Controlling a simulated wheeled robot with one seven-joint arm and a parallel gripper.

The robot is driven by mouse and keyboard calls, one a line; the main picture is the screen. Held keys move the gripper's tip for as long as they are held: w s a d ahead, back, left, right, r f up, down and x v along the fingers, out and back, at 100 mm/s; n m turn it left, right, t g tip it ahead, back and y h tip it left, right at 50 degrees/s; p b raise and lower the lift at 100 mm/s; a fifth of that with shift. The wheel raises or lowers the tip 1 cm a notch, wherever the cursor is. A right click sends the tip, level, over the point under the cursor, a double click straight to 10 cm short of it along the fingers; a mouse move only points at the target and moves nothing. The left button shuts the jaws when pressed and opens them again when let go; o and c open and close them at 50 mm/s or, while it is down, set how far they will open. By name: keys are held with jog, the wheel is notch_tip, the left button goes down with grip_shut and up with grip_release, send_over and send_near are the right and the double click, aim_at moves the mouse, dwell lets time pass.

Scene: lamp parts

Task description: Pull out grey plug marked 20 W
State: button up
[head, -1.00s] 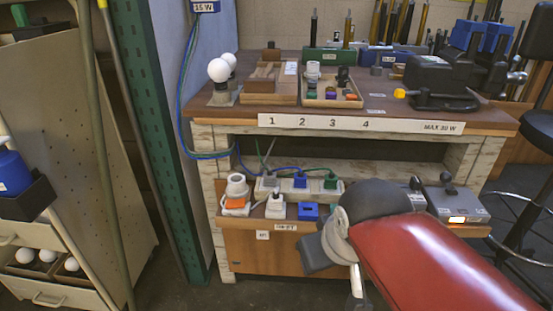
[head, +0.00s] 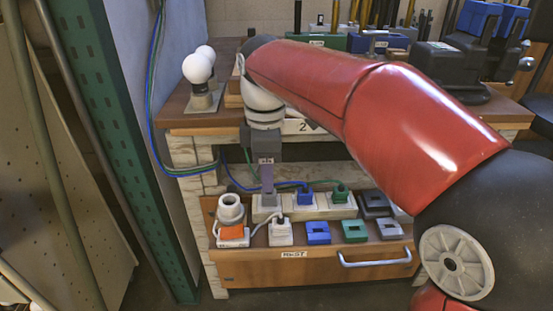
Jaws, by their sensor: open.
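A pale power strip (head: 335,210) lies on the lower shelf. A blue plug (head: 305,194) and a green plug (head: 340,192) stand in its middle and right sockets, with cables leading left. My gripper (head: 268,203) points straight down over the strip's left socket, its jaws open around or just in front of that spot. The grey plug is not clearly visible; my fingers cover the left socket, where it may stand. No 20 W marking is readable. I cannot tell whether the fingers touch anything.
Blue (head: 318,232), teal and grey blocks lie in front and right. The bench top (head: 180,118) overhangs the shelf. Two white bulbs (head: 198,68) stand above left.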

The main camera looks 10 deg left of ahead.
notch_tip(320, 180, down, 6)
jog(key=shift+f+b, duration=0.1)
jog(key=shift+b, duration=0.4)
grip_shut()
dwell(0.3)
jog(key=shift+r+p, duration=0.7)
dwell(0.7)
jog(key=shift+r+p, duration=2.35)
jog(key=shift+r, duration=0.1)
